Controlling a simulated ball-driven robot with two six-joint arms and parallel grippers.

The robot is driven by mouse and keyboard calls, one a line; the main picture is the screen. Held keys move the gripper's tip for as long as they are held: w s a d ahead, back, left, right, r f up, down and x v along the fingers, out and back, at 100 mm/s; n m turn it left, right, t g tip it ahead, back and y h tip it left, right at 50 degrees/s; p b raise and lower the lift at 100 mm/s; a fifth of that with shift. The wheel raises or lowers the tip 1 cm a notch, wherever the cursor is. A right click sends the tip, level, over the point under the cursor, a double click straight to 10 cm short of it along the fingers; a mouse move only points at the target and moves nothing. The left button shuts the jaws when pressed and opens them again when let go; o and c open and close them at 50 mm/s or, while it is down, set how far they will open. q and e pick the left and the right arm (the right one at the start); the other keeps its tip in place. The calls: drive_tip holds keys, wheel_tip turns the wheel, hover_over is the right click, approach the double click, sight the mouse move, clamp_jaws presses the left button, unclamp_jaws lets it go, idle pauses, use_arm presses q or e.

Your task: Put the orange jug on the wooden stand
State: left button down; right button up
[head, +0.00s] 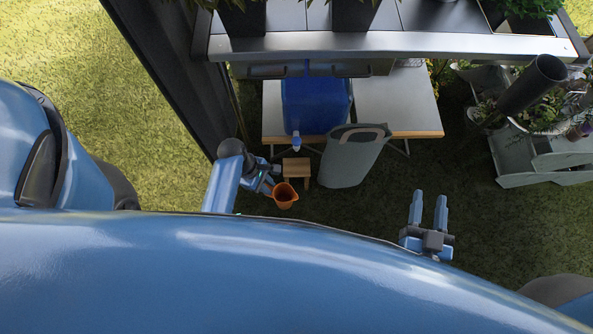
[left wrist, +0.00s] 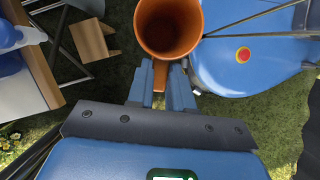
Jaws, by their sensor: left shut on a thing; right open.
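The orange jug (head: 285,196) hangs upright in front of the wooden stand in the head view, its open mouth facing up. My left gripper (head: 268,184) is at the jug's left side. In the left wrist view the jug (left wrist: 168,28) is at the top centre, and my left gripper (left wrist: 170,85) is shut on its handle. The small wooden stand (head: 297,168) stands on the grass just beyond the jug; the left wrist view shows the stand (left wrist: 92,38) at upper left, its top bare. My right gripper (head: 428,210) is open and empty at the right.
A grey bag-like container (head: 350,158) stands right of the stand. Behind it a blue water container (head: 315,103) with a tap sits on a bench (head: 400,105). A dark post (head: 180,80) rises at left. Planters (head: 545,150) are at far right. Grass between is clear.

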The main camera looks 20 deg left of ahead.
use_arm(q)
drive_tip(key=d+f+n+b, duration=0.1)
drive_tip(key=f+b, duration=0.1)
drive_tip(key=f, duration=0.1)
drive_tip(key=d+f+n+t+b, duration=0.1)
drive_tip(key=f+b, duration=0.2)
drive_tip(key=d+f+n+b, duration=0.1)
drive_tip(key=f+n+b, duration=0.1)
drive_tip(key=f+b, duration=0.1)
drive_tip(key=shift+w+d+f+t, duration=0.1)
drive_tip(key=shift+d+f+t, duration=0.25)
drive_tip(key=shift+f, duration=0.1)
drive_tip(key=shift+d+f+n+b, duration=0.3)
drive_tip(key=shift+f+b, duration=0.15)
drive_tip(key=shift+b, duration=0.1)
drive_tip(key=shift+w, duration=0.35)
drive_tip(key=w+a+f+b, duration=0.1)
drive_tip(key=w+b, duration=0.3)
drive_tip(key=w, duration=0.4)
drive_tip(key=w+a+f+b, duration=0.2)
drive_tip(key=w+a+b, duration=0.1)
drive_tip(key=w, duration=0.5)
drive_tip(key=shift+w+a+f+b, duration=0.25)
drive_tip(key=shift+w+a+b, duration=0.05)
drive_tip(key=shift+a+b, duration=0.15)
use_arm(e)
wheel_tip(320, 180, down, 19)
drive_tip(key=shift+a, duration=0.1)
